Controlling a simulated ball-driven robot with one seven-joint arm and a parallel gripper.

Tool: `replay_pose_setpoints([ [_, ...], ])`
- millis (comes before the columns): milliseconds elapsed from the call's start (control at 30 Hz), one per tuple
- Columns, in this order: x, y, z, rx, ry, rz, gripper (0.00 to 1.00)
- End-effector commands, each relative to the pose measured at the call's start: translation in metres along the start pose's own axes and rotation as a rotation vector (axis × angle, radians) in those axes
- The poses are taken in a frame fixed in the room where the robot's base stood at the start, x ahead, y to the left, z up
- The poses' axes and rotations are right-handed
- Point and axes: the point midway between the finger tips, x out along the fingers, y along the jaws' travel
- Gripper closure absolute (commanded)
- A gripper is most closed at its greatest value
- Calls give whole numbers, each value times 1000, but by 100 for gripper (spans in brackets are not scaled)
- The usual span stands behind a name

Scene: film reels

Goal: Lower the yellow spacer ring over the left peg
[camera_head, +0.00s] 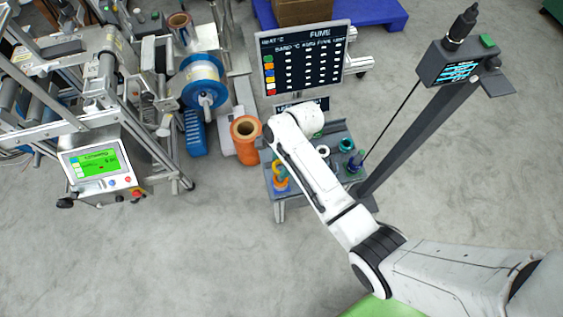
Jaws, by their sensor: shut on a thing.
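A small yellow ring (276,168) shows at the left side of a grey work table (279,209), just left of my white arm. An orange piece (281,186) sits directly below it in the picture, where the left peg appears to stand. I cannot tell whether the ring is around the peg or above it. A teal bit shows beside the ring. My gripper is hidden beneath my own arm, so its fingers and their contact with the ring do not show.
A teal ring (347,145) and a dark peg stand (355,163) are at the table's right. A white ring (323,150) lies between. A slanted post with a display (458,71) rises at right. An orange spool (245,130) and a sign board (304,58) stand near the table.

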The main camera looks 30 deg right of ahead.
Motion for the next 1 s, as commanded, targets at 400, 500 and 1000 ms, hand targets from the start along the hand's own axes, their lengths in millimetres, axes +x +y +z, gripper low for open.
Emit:
replay_pose_setpoints([
  [400,14,0,-4,0,0,0,78],
  [500,14,0,-4,0,0,0,78],
  [1000,13,0,-3,0,0,1,78],
])
